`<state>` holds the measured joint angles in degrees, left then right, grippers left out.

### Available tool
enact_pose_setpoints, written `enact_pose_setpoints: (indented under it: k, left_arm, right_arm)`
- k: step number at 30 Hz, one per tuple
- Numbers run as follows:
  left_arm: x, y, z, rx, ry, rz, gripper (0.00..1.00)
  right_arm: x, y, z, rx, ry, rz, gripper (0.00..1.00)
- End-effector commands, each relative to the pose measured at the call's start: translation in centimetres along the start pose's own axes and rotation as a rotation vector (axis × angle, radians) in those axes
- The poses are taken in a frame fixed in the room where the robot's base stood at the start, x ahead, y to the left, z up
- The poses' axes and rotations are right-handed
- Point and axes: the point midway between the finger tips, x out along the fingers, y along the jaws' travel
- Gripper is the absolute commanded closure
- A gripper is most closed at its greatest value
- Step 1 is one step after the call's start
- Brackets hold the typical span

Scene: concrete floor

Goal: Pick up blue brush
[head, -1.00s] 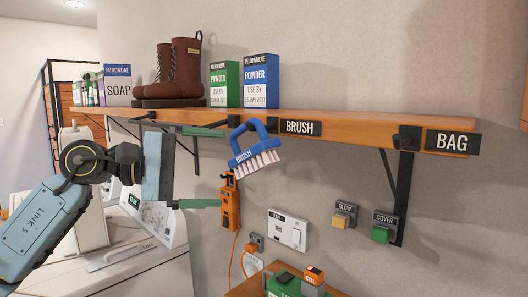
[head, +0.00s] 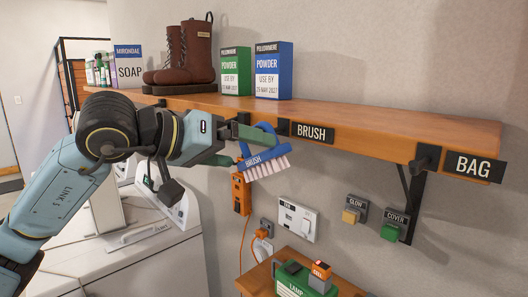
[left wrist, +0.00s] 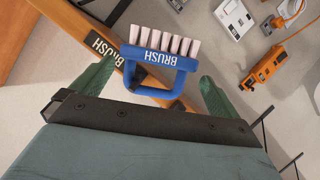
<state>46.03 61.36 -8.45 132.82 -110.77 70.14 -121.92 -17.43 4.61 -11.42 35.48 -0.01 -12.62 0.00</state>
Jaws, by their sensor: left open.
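The blue brush (head: 262,160) has a looped handle and pale bristles. It hangs at the front edge of the wooden shelf, beside the BRUSH label, with its bristles down and tilted. My left gripper (head: 228,145) reaches in from the left, and its green fingers are close to the brush. In the left wrist view the brush (left wrist: 165,58) lies ahead, between the two spread fingers of the gripper (left wrist: 155,90), with its handle loop toward the palm. The jaws are open, and I see gaps between them and the handle. The right gripper does not show.
The wooden shelf (head: 380,125) carries brown boots (head: 185,55), powder boxes (head: 272,70) and a soap box (head: 129,66). A BAG label (head: 473,166) is at the right. An orange device (head: 241,193), a socket panel (head: 296,220) and two wall buttons are below. A small table (head: 258,277) stands at the bottom.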

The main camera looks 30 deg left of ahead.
Motion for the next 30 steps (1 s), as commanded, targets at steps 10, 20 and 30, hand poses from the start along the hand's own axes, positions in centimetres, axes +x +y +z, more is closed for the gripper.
enact_pose_setpoints:
  k: [10,20,30]
  left_arm:
    - [4.3,0.4,0.0,-0.004,-0.003,0.002,0.00]
    - [5.0,0.2,0.2,-0.001,-0.001,0.000,0.01]
    - [4.9,0.3,0.1,-0.001,0.000,0.001,0.38]
  right_arm:
    - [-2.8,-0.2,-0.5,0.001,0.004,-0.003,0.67]
    - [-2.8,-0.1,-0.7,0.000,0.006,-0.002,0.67]
    - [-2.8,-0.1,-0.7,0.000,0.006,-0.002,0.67]
